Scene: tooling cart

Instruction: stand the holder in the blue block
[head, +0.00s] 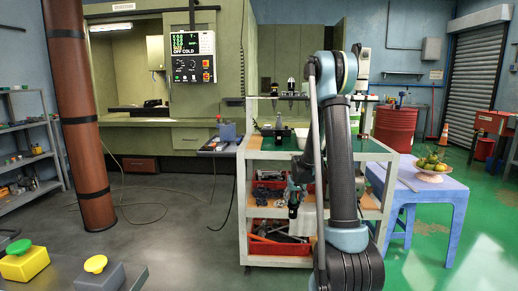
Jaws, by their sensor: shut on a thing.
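My gripper (295,188) hangs in front of the cart, left of my arm's dark forearm. It is shut on a dark holder (293,207), which hangs below the fingers, roughly upright. The holder is small and its details are unclear. A blue-grey block (228,132) sits on the side tray at the cart's left, up and to the left of my gripper and apart from it. Whether its top is free is too small to tell.
The tooling cart (249,222) has red bins (262,240) on its lower shelves. More holders (279,125) stand on its top. A brown column (78,110) stands left; floor between is clear except cables.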

